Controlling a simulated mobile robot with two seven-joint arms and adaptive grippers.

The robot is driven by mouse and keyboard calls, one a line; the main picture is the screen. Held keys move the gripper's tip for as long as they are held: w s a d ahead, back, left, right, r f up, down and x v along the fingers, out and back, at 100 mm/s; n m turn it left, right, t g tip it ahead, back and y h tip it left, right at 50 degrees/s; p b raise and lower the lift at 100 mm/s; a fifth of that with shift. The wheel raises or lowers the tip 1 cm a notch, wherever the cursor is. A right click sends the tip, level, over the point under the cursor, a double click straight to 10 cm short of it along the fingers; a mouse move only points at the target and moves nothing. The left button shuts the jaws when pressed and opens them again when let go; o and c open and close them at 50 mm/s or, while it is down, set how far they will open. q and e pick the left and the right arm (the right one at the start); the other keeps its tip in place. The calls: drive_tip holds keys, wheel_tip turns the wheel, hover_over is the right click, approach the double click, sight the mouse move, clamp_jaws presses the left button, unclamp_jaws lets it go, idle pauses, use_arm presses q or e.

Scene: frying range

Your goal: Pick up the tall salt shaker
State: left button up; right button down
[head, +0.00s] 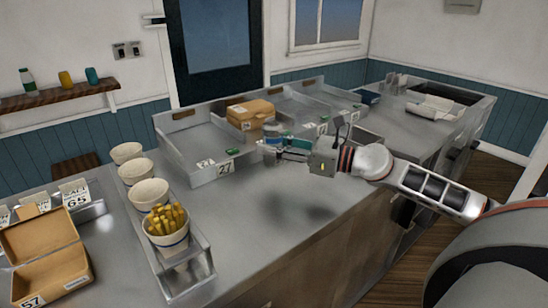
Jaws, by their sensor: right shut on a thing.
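The tall salt shaker (271,131), small and pale with a grey top, is upright at the front edge of the metal trays, near the middle of the head view. My right gripper (274,151) reaches in from the right and is shut on it. The fingers cover part of the shaker's lower body. I cannot tell whether its base touches the counter. My left gripper is not in view.
Metal trays (196,172) line the back of the counter, one with a cardboard box (250,112). Several paper cups stand in a rack at left, the nearest holding fries (167,219). An open box (48,256) lies front left. The counter's front middle (262,222) is clear.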

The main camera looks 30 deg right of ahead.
wheel_tip(320, 180, up, 13)
drive_tip(key=shift+r+p, duration=0.1)
drive_tip(key=shift+p, duration=0.7)
drive_tip(key=shift+r, duration=0.75)
